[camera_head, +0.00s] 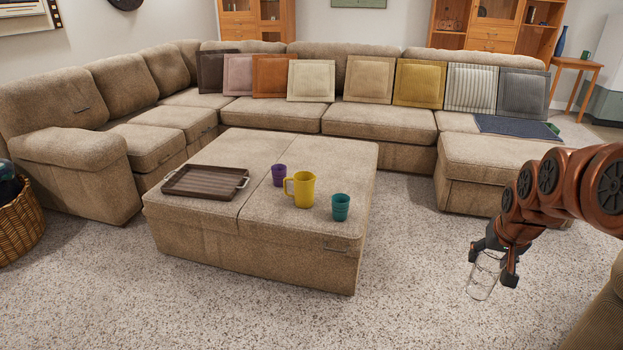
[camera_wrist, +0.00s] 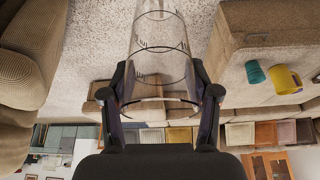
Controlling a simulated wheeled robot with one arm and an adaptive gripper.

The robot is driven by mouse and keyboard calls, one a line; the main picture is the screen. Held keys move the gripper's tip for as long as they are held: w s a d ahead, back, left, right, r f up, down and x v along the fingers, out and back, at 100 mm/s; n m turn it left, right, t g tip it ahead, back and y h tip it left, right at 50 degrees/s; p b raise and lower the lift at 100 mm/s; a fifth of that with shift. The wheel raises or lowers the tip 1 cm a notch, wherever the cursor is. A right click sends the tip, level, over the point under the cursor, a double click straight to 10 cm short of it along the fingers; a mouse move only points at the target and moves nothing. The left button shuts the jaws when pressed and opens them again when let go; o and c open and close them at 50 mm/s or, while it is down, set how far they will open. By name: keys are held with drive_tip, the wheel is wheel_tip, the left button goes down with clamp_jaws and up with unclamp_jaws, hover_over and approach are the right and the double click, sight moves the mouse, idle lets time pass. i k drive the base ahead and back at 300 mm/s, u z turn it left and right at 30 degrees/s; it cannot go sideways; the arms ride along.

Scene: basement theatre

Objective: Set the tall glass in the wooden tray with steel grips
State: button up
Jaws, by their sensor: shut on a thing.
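My gripper (camera_head: 494,262) is at the right of the head view, out over the carpet and to the right of the ottoman. It is shut on a tall clear glass (camera_head: 482,279), which hangs below the fingers, a little tilted. In the wrist view the glass (camera_wrist: 160,50) sits between the two fingers (camera_wrist: 160,95) and runs up past the top edge. The wooden tray with steel grips (camera_head: 205,181) lies on the left part of the ottoman (camera_head: 262,215), well apart from my gripper. The tray looks empty.
On the ottoman stand a purple cup (camera_head: 279,174), a yellow mug (camera_head: 300,189) and a teal cup (camera_head: 340,207), right of the tray. A sectional sofa (camera_head: 300,115) with several cushions wraps behind. Carpet is clear in front. A wicker basket (camera_head: 22,222) stands far left.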

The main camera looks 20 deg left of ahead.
sight(192, 182)
drive_tip(key=u, duration=0.6)
drive_tip(key=i, duration=0.95)
drive_tip(key=u, duration=1.4)
drive_tip(key=i, duration=1.6)
drive_tip(key=u, duration=0.5)
drive_tip(key=i, duration=1)
drive_tip(key=u, duration=0.05)
